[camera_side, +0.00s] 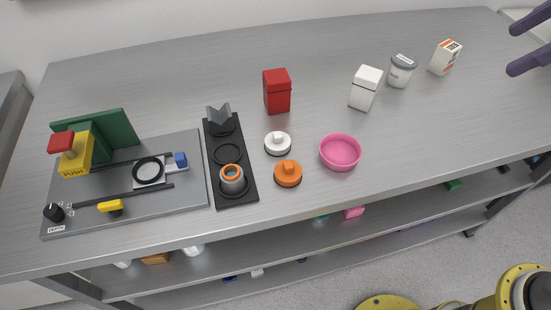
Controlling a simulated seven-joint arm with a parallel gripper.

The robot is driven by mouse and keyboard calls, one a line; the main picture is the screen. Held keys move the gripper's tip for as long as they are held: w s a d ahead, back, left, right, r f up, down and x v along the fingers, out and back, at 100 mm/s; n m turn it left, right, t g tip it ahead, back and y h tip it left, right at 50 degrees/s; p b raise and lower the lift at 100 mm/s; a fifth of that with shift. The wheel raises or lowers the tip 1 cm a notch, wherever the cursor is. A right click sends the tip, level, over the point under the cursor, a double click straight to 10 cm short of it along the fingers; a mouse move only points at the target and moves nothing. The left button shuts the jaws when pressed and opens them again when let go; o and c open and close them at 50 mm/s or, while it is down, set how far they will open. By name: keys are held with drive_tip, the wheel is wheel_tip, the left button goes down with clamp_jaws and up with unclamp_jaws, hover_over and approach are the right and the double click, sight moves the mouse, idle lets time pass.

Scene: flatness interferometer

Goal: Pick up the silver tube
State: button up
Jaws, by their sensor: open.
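A short silver tube (233,185) with an orange ring at its top stands upright in the front round place of a black holder strip (241,168). Its lower end is partly hidden in the holder. My gripper (509,50) shows at the upper right edge as two purple fingers, spread apart with nothing between them. It is far to the right of the tube and above the table; the rest of it is out of the picture.
A grey instrument plate (190,190) with a red push button (61,142) lies left of the holder. White (277,143) and orange (288,173) knobbed discs and a pink bowl (340,152) are to its right. Red (277,92) and white (365,88) containers stand behind.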

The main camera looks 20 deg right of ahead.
drive_tip(key=w+a+n+g+y, duration=0.2)
drive_tip(key=w+a+n, duration=0.3)
drive_tip(key=w+a, duration=0.45)
drive_tip(key=n+g, duration=0.4)
drive_tip(key=n, duration=0.1)
hover_over(233, 170)
drive_tip(key=d, duration=0.2)
drive_tip(key=shift+h, duration=0.3)
wheel_tip(233, 170, down, 22)
drive_tip(key=shift+r, duration=0.1)
drive_tip(key=shift+w+x, duration=0.2)
drive_tip(key=shift+x, duration=2.95)
drive_tip(key=shift+d, duration=0.15)
clamp_jaws()
